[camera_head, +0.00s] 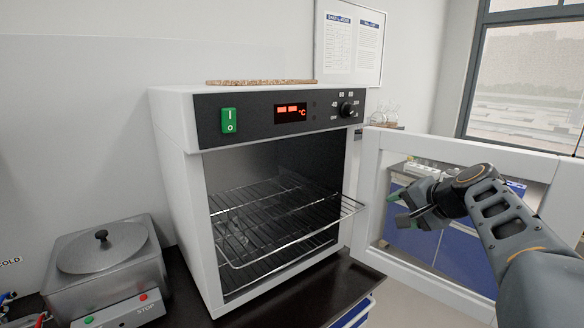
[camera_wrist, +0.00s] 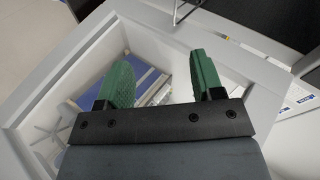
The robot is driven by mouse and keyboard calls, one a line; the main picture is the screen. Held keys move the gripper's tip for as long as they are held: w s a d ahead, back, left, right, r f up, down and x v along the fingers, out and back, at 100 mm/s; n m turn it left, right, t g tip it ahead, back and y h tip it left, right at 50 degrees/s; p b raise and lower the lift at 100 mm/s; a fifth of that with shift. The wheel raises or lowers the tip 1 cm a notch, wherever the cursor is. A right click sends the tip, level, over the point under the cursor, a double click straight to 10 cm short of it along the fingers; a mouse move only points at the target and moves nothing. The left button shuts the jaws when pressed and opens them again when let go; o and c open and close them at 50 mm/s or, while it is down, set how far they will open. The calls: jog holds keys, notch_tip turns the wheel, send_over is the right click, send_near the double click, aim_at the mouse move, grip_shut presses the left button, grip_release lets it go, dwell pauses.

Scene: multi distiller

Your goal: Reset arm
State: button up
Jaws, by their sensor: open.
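My gripper (camera_head: 406,208) is at the right in the head view, in front of the open oven door (camera_head: 369,200). Its two green fingers also show in the wrist view (camera_wrist: 160,85), spread apart with nothing between them. The oven (camera_head: 172,150) stands at the middle with its door swung out to the right. A wire rack (camera_head: 290,222) is pulled partly out of the chamber, to the left of my gripper and apart from it. In the wrist view the white door frame (camera_wrist: 50,75) lies beyond the fingers.
A grey water bath (camera_head: 105,270) with a lid stands on the dark bench (camera_head: 300,295) at the left. A brown board (camera_head: 262,82) lies on the oven. A window (camera_head: 525,75) is at the right. The space in front of the rack is clear.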

jog(key=s+a+f+n+g+h+p, duration=0.2)
jog(key=s+a+f+n+g, duration=0.1)
jog(key=s+a+f+n, duration=0.2)
jog(key=s+a+f+n+g+h+p, duration=0.2)
jog(key=s+f, duration=0.7)
jog(key=s, duration=0.5)
jog(key=a+n+g+p, duration=0.1)
jog(key=a+n, duration=0.1)
jog(key=a, duration=0.1)
jog(key=shift+s+f+n, duration=0.15)
jog(key=shift+n, duration=0.25)
jog(key=shift+d, duration=0.1)
